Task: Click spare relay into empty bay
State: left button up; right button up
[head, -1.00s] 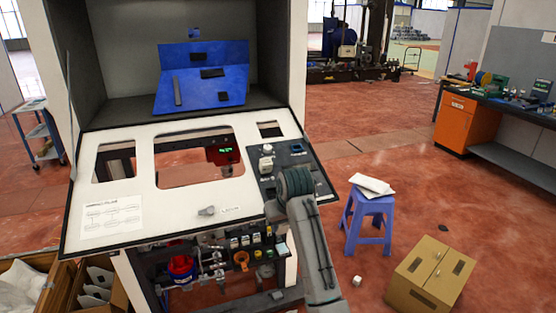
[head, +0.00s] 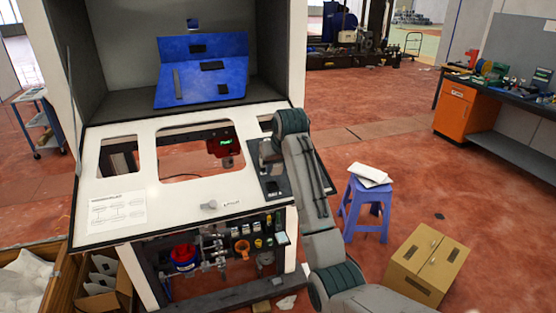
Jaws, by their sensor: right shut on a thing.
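My right arm rises from the lower right. Its gripper (head: 268,155) is over the dark panel at the right of the white sloping front, partly behind my own arm. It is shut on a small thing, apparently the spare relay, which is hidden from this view. I cannot make out the empty bay in that row. My left gripper is not in view.
The white front (head: 165,210) has cut-out openings and a small knob (head: 209,205). A blue board (head: 203,75) stands on the shelf behind. A blue stool (head: 366,208) and a cardboard box (head: 428,264) stand on the floor at right. Crates are at lower left.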

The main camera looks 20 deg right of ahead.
aim_at(276, 174)
jog(key=shift+s+f+b+x, duration=0.1)
jog(key=shift+s+b+x, duration=0.1)
jog(key=shift+x, duration=1.35)
jog(key=shift+s+f+b+x, duration=0.1)
jog(key=shift+s+b+x, duration=0.05)
jog(key=shift+x, duration=1.45)
jog(key=shift+s+p, duration=0.2)
jog(key=shift+p, duration=0.15)
jog(key=shift+w+f, duration=0.1)
jog(key=shift+f, duration=0.25)
jog(key=o, duration=1.6)
jog(key=shift+v, duration=2.95)
